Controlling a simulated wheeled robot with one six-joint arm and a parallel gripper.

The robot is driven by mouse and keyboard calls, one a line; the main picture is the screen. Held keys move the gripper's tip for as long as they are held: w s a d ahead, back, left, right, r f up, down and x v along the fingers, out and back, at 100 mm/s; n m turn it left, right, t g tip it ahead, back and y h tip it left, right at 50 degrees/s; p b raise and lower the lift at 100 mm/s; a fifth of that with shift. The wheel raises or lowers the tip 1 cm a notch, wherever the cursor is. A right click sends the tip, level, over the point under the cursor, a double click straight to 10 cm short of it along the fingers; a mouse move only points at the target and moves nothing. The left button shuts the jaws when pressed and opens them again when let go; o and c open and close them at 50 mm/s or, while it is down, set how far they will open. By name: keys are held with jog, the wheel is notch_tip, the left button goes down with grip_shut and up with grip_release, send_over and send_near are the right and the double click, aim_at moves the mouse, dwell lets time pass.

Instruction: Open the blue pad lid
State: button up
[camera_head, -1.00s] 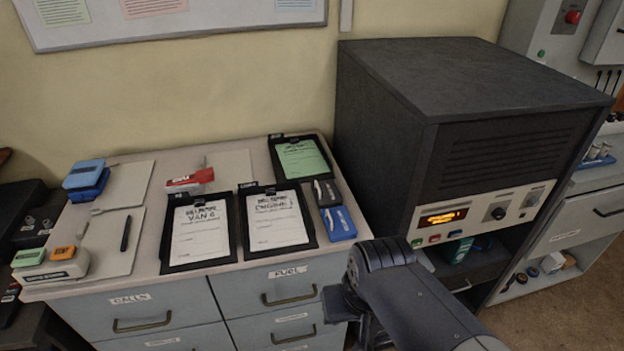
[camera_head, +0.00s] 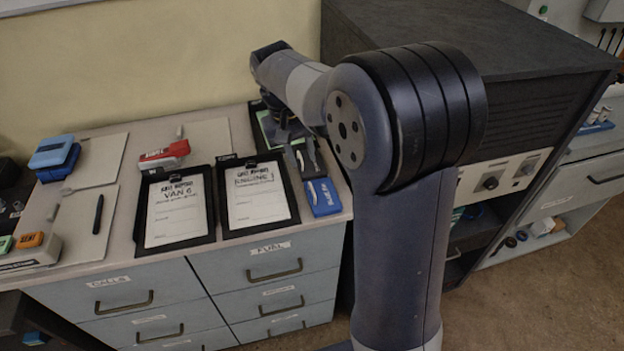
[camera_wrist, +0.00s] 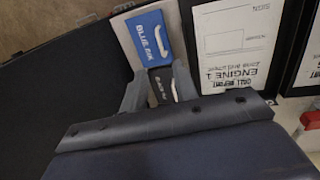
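The blue pad (camera_head: 322,196) is a flat blue case with a white mark, lying at the right front of the cabinet top. Its lid looks shut. In the wrist view the blue pad (camera_wrist: 150,38) shows its "BLUE INK" label, just beyond my fingertips. My gripper (camera_wrist: 158,72) is open, with its two fingers apart. The black ink pad (camera_wrist: 162,84) shows between them, and I see no contact with it. In the head view my gripper (camera_head: 284,132) is partly hidden by my arm, over the back right of the cabinet top, behind the blue pad.
Two black clipboards (camera_head: 218,228) with white forms lie left of the blue pad. A red stapler-like object (camera_head: 165,155) and a blue block (camera_head: 54,156) stand farther left. The dark console box (camera_head: 520,55) rises close on the right.

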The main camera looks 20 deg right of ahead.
aim_at(312, 189)
jog(key=f, duration=0.3)
jog(key=d+f, duration=0.1)
jog(key=f, duration=0.2)
jog(key=d+f, duration=0.1)
jog(key=f, duration=0.3)
jog(key=shift+r, duration=0.1)
jog(key=shift+c, duration=0.3)
grip_shut()
